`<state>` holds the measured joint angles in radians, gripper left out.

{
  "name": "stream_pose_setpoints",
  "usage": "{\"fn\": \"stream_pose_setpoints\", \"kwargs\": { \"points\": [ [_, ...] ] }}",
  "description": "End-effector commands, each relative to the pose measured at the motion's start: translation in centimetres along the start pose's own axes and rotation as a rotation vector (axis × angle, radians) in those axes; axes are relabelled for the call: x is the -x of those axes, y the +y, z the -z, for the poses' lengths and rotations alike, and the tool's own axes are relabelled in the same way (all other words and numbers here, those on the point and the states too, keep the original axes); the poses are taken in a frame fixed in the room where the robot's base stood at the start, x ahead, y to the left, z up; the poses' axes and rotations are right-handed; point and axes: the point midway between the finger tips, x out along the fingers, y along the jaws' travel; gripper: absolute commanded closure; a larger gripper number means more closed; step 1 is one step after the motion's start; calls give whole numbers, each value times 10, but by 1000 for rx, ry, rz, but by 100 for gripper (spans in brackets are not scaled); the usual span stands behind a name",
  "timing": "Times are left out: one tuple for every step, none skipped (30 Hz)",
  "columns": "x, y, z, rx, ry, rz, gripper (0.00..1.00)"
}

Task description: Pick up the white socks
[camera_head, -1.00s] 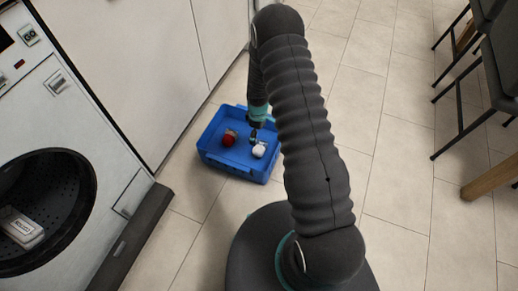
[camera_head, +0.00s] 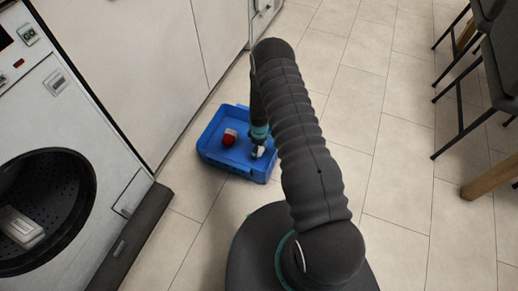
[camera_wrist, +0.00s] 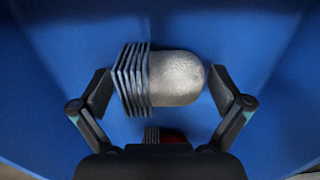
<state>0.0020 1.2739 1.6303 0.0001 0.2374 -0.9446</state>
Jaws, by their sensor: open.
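The white socks (camera_wrist: 176,78) lie in the blue bin (camera_head: 215,133), a rolled bundle with a ribbed grey end at left and a rounded pale end at right in the wrist view. In the head view the white socks (camera_head: 258,152) are partly hidden by my gripper (camera_head: 257,146). In the wrist view my gripper (camera_wrist: 162,94) is open, with one finger beside the ribbed end and the other beside the rounded end. Small gaps seem to show at the fingers; contact cannot be told.
A machine with an open round drum (camera_head: 45,210) stands at left, a white box (camera_head: 20,227) inside. Chairs (camera_head: 490,75) stand at right. Tiled floor between is clear.

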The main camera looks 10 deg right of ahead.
Motion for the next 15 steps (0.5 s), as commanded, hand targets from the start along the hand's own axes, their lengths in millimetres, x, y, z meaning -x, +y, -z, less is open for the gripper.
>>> {"fn": "stream_pose_setpoints", "kwargs": {
  "points": [
    [-1,0,0,0,0,0,0],
    [-1,0,0,0,0,0,0],
    [-1,0,0,0,0,0,0],
    [-1,0,0,0,0,0,0],
    [-1,0,0,0,0,0,0],
    [-1,0,0,0,0,0,0],
    [-1,0,0,0,0,0,5],
    [-1,0,0,0,0,0,12],
    [-1,0,0,0,0,0,22],
    [-1,0,0,0,0,0,30],
    [-1,0,0,0,0,0,38],
    [-1,0,0,0,0,0,47],
    [-1,0,0,0,0,0,47],
    [-1,0,0,0,0,0,47],
    [0,0,0,0,0,0,47]
  ]
}}
